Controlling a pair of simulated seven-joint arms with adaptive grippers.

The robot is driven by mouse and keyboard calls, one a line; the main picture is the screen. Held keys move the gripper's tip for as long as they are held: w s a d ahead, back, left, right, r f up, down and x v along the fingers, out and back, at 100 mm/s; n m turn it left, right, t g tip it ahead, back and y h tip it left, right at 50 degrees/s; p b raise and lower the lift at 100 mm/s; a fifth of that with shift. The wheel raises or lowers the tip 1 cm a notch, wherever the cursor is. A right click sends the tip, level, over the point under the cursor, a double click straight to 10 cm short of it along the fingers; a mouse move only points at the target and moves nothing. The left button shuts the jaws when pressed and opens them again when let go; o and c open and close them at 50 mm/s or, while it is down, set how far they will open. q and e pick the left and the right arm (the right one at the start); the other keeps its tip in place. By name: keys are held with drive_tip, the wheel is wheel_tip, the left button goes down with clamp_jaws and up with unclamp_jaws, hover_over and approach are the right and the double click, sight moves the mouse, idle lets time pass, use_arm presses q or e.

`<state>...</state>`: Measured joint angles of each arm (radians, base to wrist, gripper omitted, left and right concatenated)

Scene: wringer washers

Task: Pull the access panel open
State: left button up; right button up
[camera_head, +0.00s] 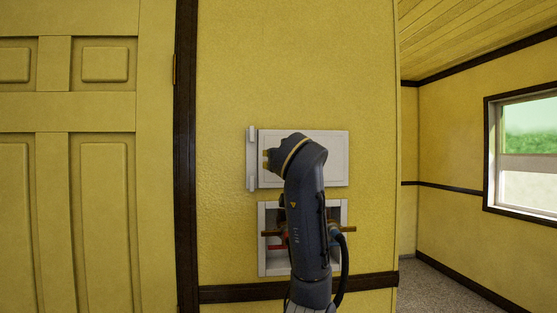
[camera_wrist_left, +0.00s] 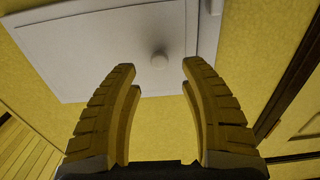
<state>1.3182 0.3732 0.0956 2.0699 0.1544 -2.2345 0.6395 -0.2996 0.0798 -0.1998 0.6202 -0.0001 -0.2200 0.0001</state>
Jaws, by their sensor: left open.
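The white access panel (camera_head: 335,160) is on the yellow wall and looks shut flat. Its hinge strip (camera_head: 252,158) runs along its left edge. My left arm covers the panel's middle in the head view. My right gripper is out of view.
Below the panel is a white recessed box (camera_head: 263,245) with pipes and a red part, half hidden by my arm. A panelled yellow door (camera_head: 70,140) with dark trim (camera_head: 187,150) is at left. A window (camera_head: 525,155) is on the right wall. Open floor (camera_head: 440,288) shows at lower right.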

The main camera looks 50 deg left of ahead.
use_arm(q)
drive_tip(key=shift+x, duration=2.7)
clamp_jaws()
